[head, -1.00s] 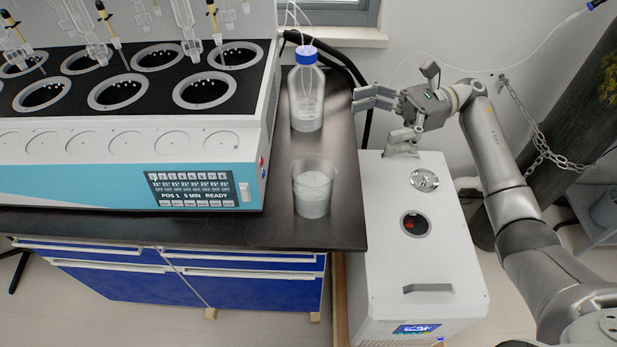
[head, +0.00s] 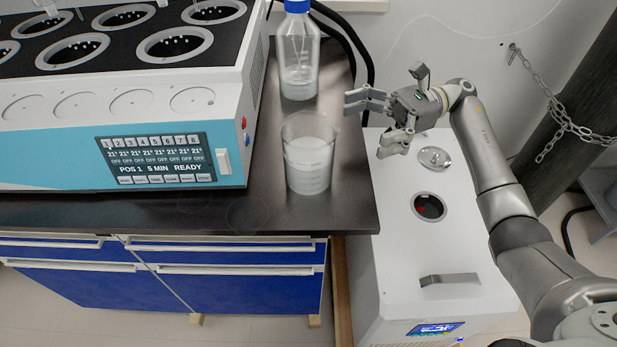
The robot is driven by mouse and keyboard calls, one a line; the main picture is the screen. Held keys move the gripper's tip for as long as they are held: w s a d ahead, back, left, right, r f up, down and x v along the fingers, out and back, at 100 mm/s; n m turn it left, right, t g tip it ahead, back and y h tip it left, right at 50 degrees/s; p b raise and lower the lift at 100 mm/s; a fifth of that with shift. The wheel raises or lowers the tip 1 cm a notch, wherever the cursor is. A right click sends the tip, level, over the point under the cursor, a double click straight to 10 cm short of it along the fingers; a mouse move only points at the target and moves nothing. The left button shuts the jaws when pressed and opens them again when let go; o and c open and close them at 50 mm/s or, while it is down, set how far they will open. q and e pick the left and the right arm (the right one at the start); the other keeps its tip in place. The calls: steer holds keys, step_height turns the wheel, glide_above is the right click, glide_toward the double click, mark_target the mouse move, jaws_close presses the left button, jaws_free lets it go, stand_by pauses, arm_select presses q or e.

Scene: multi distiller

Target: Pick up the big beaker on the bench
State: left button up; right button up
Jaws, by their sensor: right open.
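The big beaker (head: 308,165) stands upright on the dark bench (head: 262,210), near its right end. It is clear glass with whitish contents. My right gripper (head: 362,124) is open and empty. Its fingers point left, to the right of the beaker and apart from it in the picture, near the bench's right edge. My left gripper is not in view.
A bottle with a blue cap (head: 298,55) stands on the bench behind the beaker. The distiller (head: 120,120) fills the bench to the left. A white chiller box (head: 440,240) stands on the floor right of the bench, below my right arm. Dark hoses run behind the bottle.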

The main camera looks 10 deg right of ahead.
step_height(320, 180, down, 4)
steer(key=b, duration=0.2)
steer(key=shift+f+b, duration=0.15)
steer(key=shift+b, duration=0.25)
steer(key=shift+f, duration=0.15)
steer(key=shift+a, duration=0.2)
glide_toward(286, 166)
steer(key=shift+w+a+f+p, duration=0.1)
steer(key=shift+f+p, duration=0.15)
steer(key=shift+p, duration=0.1)
steer(key=x, duration=0.5)
steer(key=shift+a+p, duration=0.15)
steer(key=shift+p, duration=0.25)
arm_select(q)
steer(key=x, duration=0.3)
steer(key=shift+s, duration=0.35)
arm_select(e)
steer(key=c, duration=1.5)
